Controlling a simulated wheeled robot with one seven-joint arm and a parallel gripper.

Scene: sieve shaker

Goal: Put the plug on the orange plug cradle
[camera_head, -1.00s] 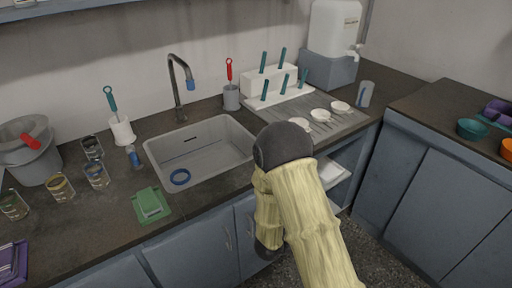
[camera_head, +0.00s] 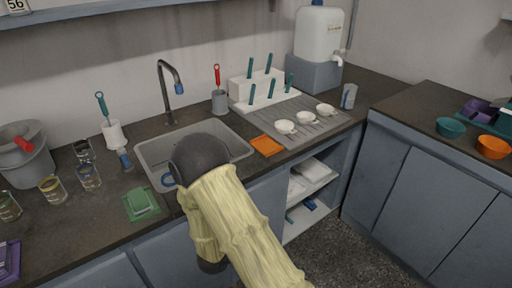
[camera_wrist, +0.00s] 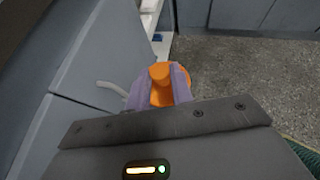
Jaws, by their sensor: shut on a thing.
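An orange plug (camera_wrist: 160,73) with a round knob and wider base sits between the pale purple fingers of my gripper (camera_wrist: 158,88) in the wrist view. The gripper is shut on it, in front of the cabinet doors and above the floor. In the head view my arm hides the gripper and the plug. A flat orange piece (camera_head: 267,145), which looks like the orange plug cradle, lies on the counter at the sink's right front corner. It is to the right of my arm and apart from it. Its top appears empty.
A green holder (camera_head: 141,205) lies left of the arm. A grey draining mat (camera_head: 300,137) with white cups is right of the orange piece. Open shelves (camera_head: 312,185) are below.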

